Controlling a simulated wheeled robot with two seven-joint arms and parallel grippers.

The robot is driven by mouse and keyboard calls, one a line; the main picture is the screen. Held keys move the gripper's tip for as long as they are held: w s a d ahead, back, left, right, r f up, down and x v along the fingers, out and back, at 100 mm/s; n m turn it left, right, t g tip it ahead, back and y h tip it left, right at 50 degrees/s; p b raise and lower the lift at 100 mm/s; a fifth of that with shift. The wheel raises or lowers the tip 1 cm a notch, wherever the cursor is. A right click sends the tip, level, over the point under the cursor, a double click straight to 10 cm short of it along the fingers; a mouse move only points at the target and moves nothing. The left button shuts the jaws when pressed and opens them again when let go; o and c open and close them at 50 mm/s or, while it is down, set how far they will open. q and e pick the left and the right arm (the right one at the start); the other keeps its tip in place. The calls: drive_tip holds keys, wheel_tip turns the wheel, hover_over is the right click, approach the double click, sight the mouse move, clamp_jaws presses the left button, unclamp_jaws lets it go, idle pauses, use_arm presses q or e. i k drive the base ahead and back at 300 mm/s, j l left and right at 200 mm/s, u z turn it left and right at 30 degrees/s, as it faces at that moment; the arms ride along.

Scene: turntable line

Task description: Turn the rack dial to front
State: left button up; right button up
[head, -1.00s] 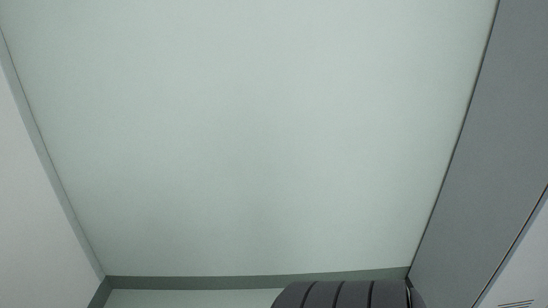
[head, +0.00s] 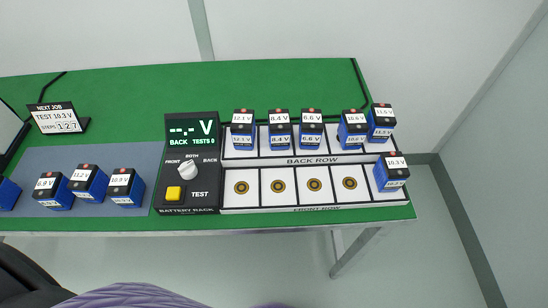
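The rack dial (head: 188,170) is a white knob on the black battery rack panel (head: 163,201), left of the battery slots. Labels FRONT, BOTH and BACK stand around it. The green display (head: 192,129) above it reads "--.- V", BACK and TESTS 0. The knob's exact pointing is too small to tell. A yellow TEST button (head: 174,193) sits below the dial. Neither of my grippers is in the head view, and nothing touches the dial.
Several blue batteries stand in the back row (head: 318,161). One battery (head: 391,171) is at the right end of the front row (head: 318,209); its other slots are empty. More batteries stand on the grey mat (head: 100,155) at left. A job sign (head: 58,117) stands behind.

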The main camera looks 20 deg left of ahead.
sight(187, 170)
drive_tip(key=j+u, duration=0.1)
drive_tip(key=u, duration=0.3)
drive_tip(key=j+u, duration=0.1)
drive_tip(key=u, duration=0.65)
drive_tip(key=i+j, duration=0.05)
